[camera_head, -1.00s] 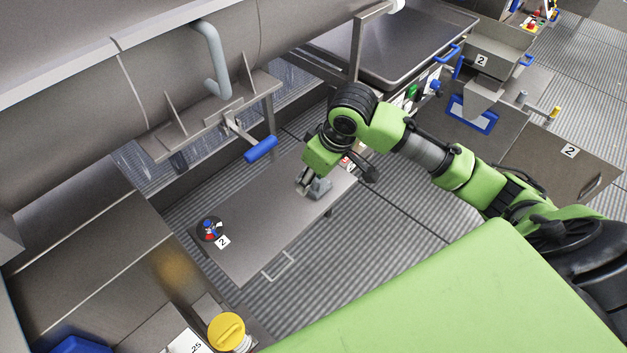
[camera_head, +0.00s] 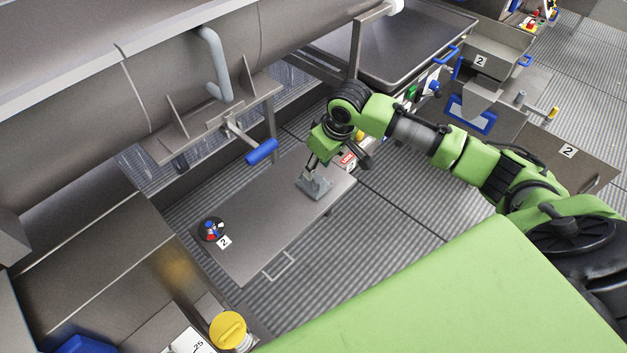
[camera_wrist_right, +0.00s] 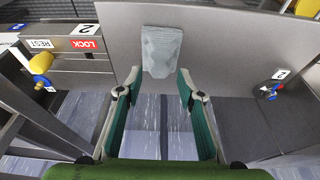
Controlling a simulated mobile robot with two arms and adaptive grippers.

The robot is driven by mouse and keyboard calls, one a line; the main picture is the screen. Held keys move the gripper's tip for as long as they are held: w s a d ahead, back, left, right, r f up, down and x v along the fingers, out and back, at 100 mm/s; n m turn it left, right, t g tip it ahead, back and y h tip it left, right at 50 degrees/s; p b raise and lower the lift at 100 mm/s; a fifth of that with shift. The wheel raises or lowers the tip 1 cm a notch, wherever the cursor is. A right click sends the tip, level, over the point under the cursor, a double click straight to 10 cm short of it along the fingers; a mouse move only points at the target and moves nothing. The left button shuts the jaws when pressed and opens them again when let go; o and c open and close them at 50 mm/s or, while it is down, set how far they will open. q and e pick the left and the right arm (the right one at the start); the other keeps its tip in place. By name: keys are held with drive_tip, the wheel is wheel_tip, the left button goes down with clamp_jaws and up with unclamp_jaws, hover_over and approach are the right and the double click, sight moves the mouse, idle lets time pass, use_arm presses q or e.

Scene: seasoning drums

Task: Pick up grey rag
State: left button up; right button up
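The grey rag (camera_head: 318,187) lies on the flat metal table near its far right end. It also shows in the right wrist view as a pale grey-blue folded cloth (camera_wrist_right: 162,50), just beyond the fingertips. My right gripper (camera_head: 312,175) points down at the rag's left side in the head view. In the right wrist view its two fingers (camera_wrist_right: 154,82) stand wide apart with nothing between them. Whether a fingertip touches the rag I cannot tell. My left gripper is not in view.
A yellow-capped fitting (camera_head: 228,330) stands at the lower left.

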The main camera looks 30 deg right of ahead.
sight(315, 176)
drive_tip(key=p+x, duration=0.1)
drive_tip(key=x, duration=0.3)
drive_tip(key=shift+f+p, duration=0.2)
drive_tip(key=shift+p, duration=0.1)
drive_tip(key=shift+f, duration=0.25)
clamp_jaws()
drive_tip(key=shift+r, duration=0.1)
drive_tip(key=shift+w+r, duration=0.1)
drive_tip(key=shift+r, duration=0.45)
drive_tip(key=s+a+r+b, duration=0.4)
drive_tip(key=s+a+r, duration=0.5)
drive_tip(key=a+r, duration=0.1)
drive_tip(key=shift+s+a+r, duration=0.2)
drive_tip(key=shift+a+r, duration=0.1)
drive_tip(key=shift+r, duration=0.6)
